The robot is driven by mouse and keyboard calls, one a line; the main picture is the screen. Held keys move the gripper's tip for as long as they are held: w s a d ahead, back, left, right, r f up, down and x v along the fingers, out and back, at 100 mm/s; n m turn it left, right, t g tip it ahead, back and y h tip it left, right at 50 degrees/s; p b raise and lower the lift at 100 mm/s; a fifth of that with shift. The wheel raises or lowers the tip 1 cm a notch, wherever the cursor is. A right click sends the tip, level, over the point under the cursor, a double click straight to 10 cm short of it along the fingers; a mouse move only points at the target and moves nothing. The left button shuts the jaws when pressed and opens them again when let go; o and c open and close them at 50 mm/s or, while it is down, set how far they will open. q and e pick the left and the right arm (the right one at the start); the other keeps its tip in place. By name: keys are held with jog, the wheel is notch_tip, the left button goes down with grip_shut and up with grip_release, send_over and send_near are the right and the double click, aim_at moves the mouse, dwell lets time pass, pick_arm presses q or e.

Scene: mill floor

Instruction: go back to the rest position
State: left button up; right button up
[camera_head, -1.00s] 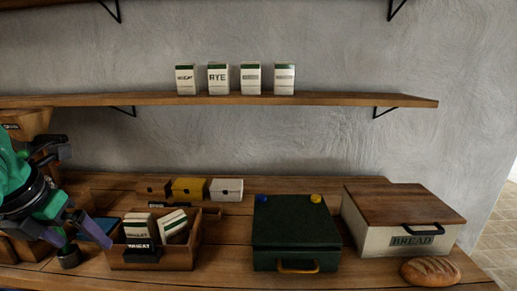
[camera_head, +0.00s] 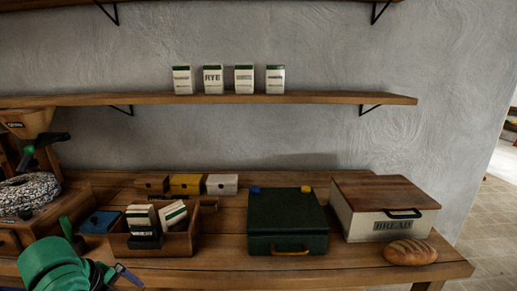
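My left gripper (camera_head: 122,274) is low at the bottom left, in front of the bench's front edge and below the wooden box. Its green arm comes in from the lower left corner. One purple fingertip shows plainly. The other finger is hard to make out, so I cannot tell whether the gripper is open or shut. I see nothing held in it. My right gripper is not in view.
On the bench (camera_head: 350,262) stand a wooden box (camera_head: 182,247) of packets, a blue box (camera_head: 100,222), a green case (camera_head: 287,222), a bread bin (camera_head: 385,195) and a loaf (camera_head: 410,252). A grain-filled container (camera_head: 28,192) is at left. Floor (camera_head: 485,225) shows at right.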

pick_arm(q)
jog(key=s+d+f+n, duration=0.4)
jog(key=s+f+n, duration=0.25)
jog(key=n, duration=0.35)
jog(key=s+d+f+n, duration=0.4)
jog(key=s+f+n, duration=0.1)
jog(key=f+n, duration=0.35)
notch_tip(320, 180, down, 22)
jog(key=s+n+g, duration=0.2)
jog(key=s+a+f, duration=0.1)
jog(key=s+f, duration=0.6)
jog(key=s, duration=0.1)
jog(key=s+a+f+g, duration=0.1)
jog(key=s+a+f, duration=0.1)
jog(key=s+f, duration=0.6)
jog(key=shift+s+a+f+m+y, duration=0.25)
jog(key=shift+s+m+y, duration=0.1)
jog(key=shift+s+y, duration=0.1)
